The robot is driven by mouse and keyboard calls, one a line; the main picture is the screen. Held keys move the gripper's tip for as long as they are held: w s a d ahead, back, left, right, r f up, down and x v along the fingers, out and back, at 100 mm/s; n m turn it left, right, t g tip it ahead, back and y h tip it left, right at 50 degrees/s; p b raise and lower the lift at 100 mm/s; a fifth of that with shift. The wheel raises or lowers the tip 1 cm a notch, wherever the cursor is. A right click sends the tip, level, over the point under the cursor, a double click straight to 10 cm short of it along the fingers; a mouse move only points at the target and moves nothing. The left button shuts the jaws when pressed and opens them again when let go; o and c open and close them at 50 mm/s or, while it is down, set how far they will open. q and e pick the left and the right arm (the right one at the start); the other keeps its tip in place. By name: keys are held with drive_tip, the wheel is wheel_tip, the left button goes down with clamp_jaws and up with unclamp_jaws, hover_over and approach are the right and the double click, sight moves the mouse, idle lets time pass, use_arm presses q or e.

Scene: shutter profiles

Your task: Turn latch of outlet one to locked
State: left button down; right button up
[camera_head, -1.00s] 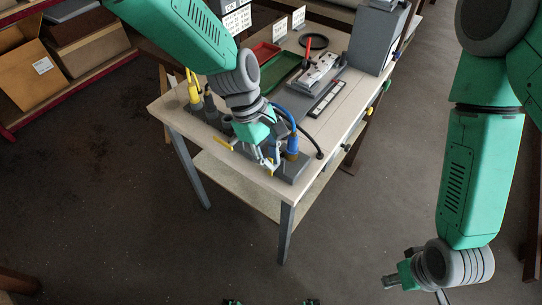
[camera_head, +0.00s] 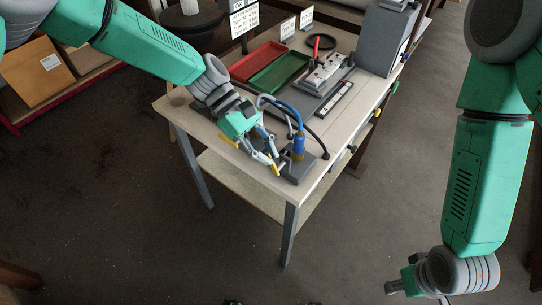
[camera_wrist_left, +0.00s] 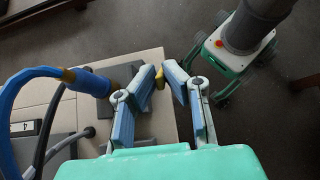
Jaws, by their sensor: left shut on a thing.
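The grey outlet block (camera_head: 299,168) sits at the table's front corner, with a blue plug (camera_head: 298,147) standing in it. The plug also shows in the left wrist view (camera_wrist_left: 95,83). My left gripper (camera_head: 276,163) is beside the plug, low over the front edge. In the left wrist view its fingertips (camera_wrist_left: 167,75) are around a small yellow latch (camera_wrist_left: 159,78) and shut on it. Another yellow piece (camera_head: 228,141) shows left of the gripper. Outlet numbers are not readable at the latch. My right gripper (camera_head: 410,283) hangs away from the table; its fingers are too unclear to judge.
Red (camera_head: 258,60) and green (camera_head: 279,72) trays, a grey device (camera_head: 325,72) and a black ring (camera_head: 321,41) lie further back on the table (camera_head: 345,115). A blue cable (camera_head: 283,106) and black cable loop near the gripper.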

use_arm(q)
drive_tip(key=shift+w+a+f+g+h+b, duration=0.15)
drive_tip(key=shift+w+a+g+h+b, duration=0.2)
drive_tip(key=shift+h+b, duration=0.4)
drive_tip(key=shift+d, duration=0.1)
drive_tip(key=shift+w, duration=0.1)
drive_tip(key=c, duration=1.7)
unclamp_jaws()
drive_tip(key=v, duration=1.2)
drive_tip(key=shift+w, duration=0.2)
drive_tip(key=shift+f, duration=0.15)
